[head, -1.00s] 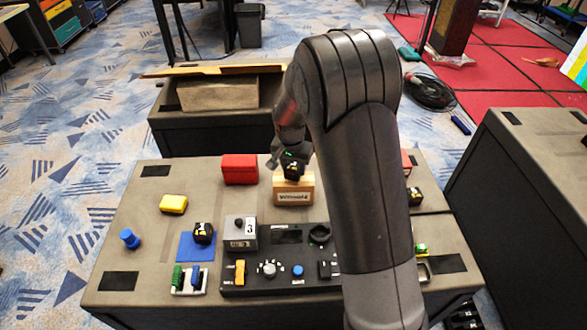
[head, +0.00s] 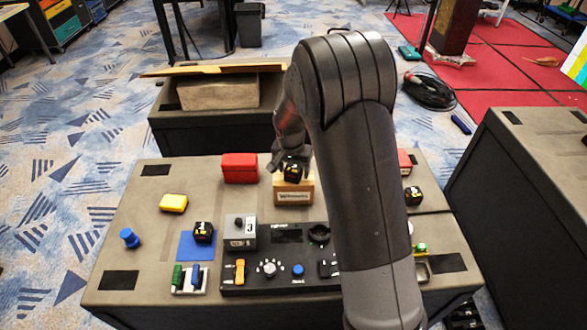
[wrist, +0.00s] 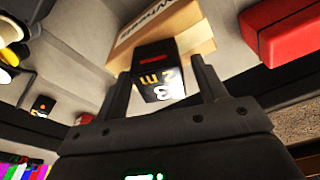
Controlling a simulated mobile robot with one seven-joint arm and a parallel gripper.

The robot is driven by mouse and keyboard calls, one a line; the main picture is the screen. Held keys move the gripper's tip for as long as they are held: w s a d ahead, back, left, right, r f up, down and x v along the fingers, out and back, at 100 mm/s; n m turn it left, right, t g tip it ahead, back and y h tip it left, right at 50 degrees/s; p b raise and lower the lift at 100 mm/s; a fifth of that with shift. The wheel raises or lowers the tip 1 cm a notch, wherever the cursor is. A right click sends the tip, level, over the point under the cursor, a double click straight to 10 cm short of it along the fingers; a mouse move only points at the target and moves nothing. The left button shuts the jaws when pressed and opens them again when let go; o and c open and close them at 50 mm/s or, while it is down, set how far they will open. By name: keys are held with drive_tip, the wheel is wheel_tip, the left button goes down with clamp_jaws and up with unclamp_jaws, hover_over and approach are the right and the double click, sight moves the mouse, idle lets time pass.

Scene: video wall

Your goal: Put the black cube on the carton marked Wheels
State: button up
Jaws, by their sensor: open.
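A black cube (head: 292,172) with white and yellow marks rests on top of the tan carton marked Wheels (head: 293,192), near the table's back middle. In the wrist view the cube (wrist: 158,70) sits between my two spread fingers, over the carton (wrist: 185,40). My gripper (wrist: 160,90) is open around the cube, and I see no clear grip on it. In the head view my gripper (head: 289,160) is just above and behind the cube, partly hidden by my arm.
Another black cube (head: 203,232) lies on a blue mat (head: 188,246), and one more (head: 413,196) stands at the right. A red box (head: 240,168) is left of the carton. A control panel (head: 280,284) lies in front. A yellow block (head: 173,203) is at the left.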

sight(292, 172)
wheel_tip(292, 172, up, 12)
drive_tip(key=s, duration=0.2)
drive_tip(key=s+d+r+n+t+y, duration=0.1)
drive_tip(key=s+d+r, duration=0.3)
drive_tip(key=s+r, duration=0.25)
drive_tip(key=s+d+r+n+t, duration=0.1)
drive_tip(key=s+d+r, duration=0.2)
drive_tip(key=s+r, duration=0.4)
drive_tip(key=s+d+n+t, duration=0.2)
drive_tip(key=s+d, duration=0.2)
drive_tip(key=s, duration=1.2)
drive_tip(key=shift+s+r, duration=0.15)
drive_tip(key=shift+s, duration=0.1)
drive_tip(key=shift+o, duration=0.2)
